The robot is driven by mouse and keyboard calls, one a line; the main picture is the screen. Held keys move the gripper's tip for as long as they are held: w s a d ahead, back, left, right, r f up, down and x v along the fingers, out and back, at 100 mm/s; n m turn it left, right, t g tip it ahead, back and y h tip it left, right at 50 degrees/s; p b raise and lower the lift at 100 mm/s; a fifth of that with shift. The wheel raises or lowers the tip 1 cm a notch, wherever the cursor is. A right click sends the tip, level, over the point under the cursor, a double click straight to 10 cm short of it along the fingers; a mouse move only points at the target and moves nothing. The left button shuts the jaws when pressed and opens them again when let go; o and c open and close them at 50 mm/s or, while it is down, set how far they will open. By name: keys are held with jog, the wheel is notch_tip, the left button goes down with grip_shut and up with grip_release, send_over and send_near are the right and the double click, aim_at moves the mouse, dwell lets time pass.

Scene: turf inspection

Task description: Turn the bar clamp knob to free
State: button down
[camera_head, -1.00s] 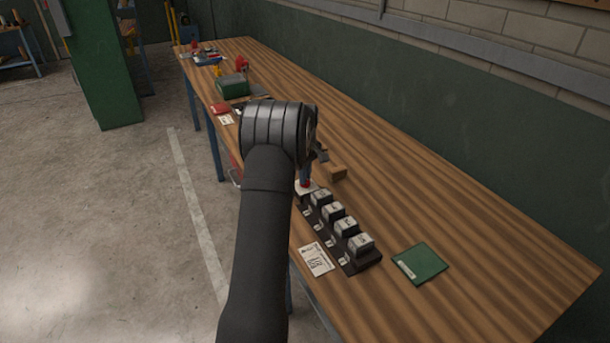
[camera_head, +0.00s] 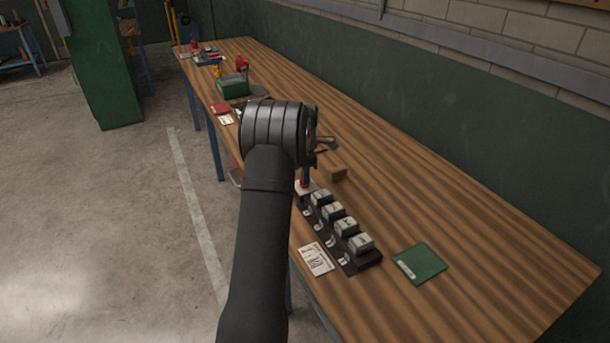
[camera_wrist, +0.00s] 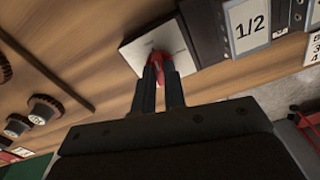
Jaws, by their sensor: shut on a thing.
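A red knob (camera_wrist: 162,66) stands on a pale square plate (camera_wrist: 135,47) in the wrist view. My gripper (camera_wrist: 160,78) has its two dark fingers closed on the knob, which hides most of it. The plate has faint markings too small to read. In the head view, the red knob (camera_head: 304,184) shows as a small patch below my wrist, at the far end of the dark rack, with the pale plate (camera_head: 299,188) partly showing. My wrist and forearm hide much of the gripper there. I cannot tell which setting the knob points at.
A dark rack (camera_head: 375,261) with several grey blocks stands close to the knob. A white card (camera_head: 316,259) and a green booklet (camera_head: 419,264) lie nearer. The right side of the bench (camera_head: 470,230) is clear.

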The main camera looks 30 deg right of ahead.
jog(key=shift+n, duration=1.2)
jog(key=c, duration=1.5)
grip_release()
notch_tip(320, 180, up, 18)
jog(key=shift+f, duration=0.25)
jog(key=shift+f, duration=0.1)
